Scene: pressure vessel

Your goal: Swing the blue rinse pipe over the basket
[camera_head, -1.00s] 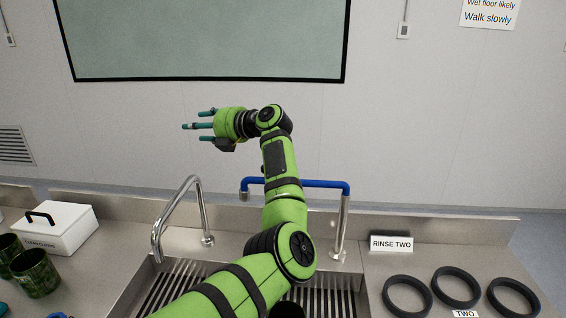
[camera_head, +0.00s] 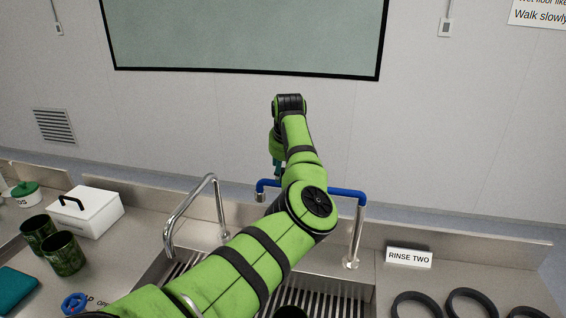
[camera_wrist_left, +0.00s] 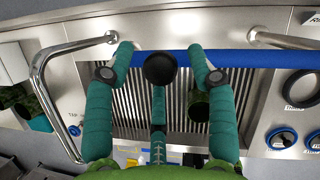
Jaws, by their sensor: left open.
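The blue rinse pipe (camera_head: 345,191) stands on a steel upright behind the sink, its blue arm reaching left to a downturned end. My left arm crosses the middle of that blue arm in the head view. My left gripper (camera_head: 277,168) points down beside the pipe, mostly hidden behind my own arm. In the left wrist view, the open teal fingers (camera_wrist_left: 160,58) frame the blue pipe (camera_wrist_left: 245,58) and overlap it; I cannot tell whether they touch it. No basket is clearly recognisable; a dark green cylindrical thing (camera_wrist_left: 198,105) stands over the sink slats. My right gripper is out of view.
A bare steel tap (camera_head: 190,205) arches left of the blue pipe. A white box (camera_head: 92,212) and green cups (camera_head: 65,254) stand on the left counter. A "RINSE TWO" sign (camera_head: 409,257) and black rings (camera_head: 418,305) are on the right.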

